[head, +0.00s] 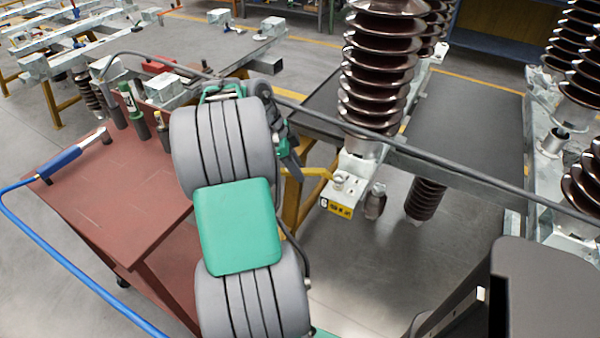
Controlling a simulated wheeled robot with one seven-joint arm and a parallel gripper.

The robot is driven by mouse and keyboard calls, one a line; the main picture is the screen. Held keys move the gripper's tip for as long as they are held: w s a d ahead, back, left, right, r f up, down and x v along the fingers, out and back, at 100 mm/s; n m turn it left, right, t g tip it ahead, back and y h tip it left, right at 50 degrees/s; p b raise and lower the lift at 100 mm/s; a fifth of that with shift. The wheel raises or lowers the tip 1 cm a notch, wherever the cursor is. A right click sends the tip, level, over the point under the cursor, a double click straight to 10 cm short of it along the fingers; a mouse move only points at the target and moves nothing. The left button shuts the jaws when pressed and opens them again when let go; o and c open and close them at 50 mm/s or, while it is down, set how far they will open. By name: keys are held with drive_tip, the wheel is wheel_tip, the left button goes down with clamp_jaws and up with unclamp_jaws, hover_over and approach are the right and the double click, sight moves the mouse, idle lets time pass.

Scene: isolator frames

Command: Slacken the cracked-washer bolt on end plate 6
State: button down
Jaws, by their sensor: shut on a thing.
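My gripper (289,165), dark and partly hidden behind my grey and green arm, is just left of the plate. It is shut on a yellow spanner (315,172), which reaches right to the bolt. The spanner's far end is at the bolt head; I cannot tell if it is fully seated. A crack in the washer is too small to make out.
A brown insulator stack (382,75) rises behind the plate. A red-brown cart (115,190) at left holds a blue-handled tool (60,164) and bottles. Open grey floor lies below the plate.

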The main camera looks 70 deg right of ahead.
drive_tip(key=r+p, duration=0.1)
drive_tip(key=p, duration=0.2)
drive_tip(key=r+p, duration=0.1)
drive_tip(key=p, duration=0.2)
drive_tip(key=r+p, duration=0.1)
drive_tip(key=p, duration=0.2)
drive_tip(key=shift+s+a+r, duration=0.1)
drive_tip(key=shift+a+r, duration=0.15)
drive_tip(key=shift+r, duration=0.1)
drive_tip(key=shift+d+f, duration=0.1)
drive_tip(key=shift+d, duration=0.15)
drive_tip(key=shift+a+f+b, duration=0.1)
drive_tip(key=shift+f+b, duration=1)
drive_tip(key=shift+f, duration=0.65)
drive_tip(key=shift+b, duration=0.35)
drive_tip(key=shift+f+b, duration=1.05)
drive_tip(key=shift+f, duration=0.1)
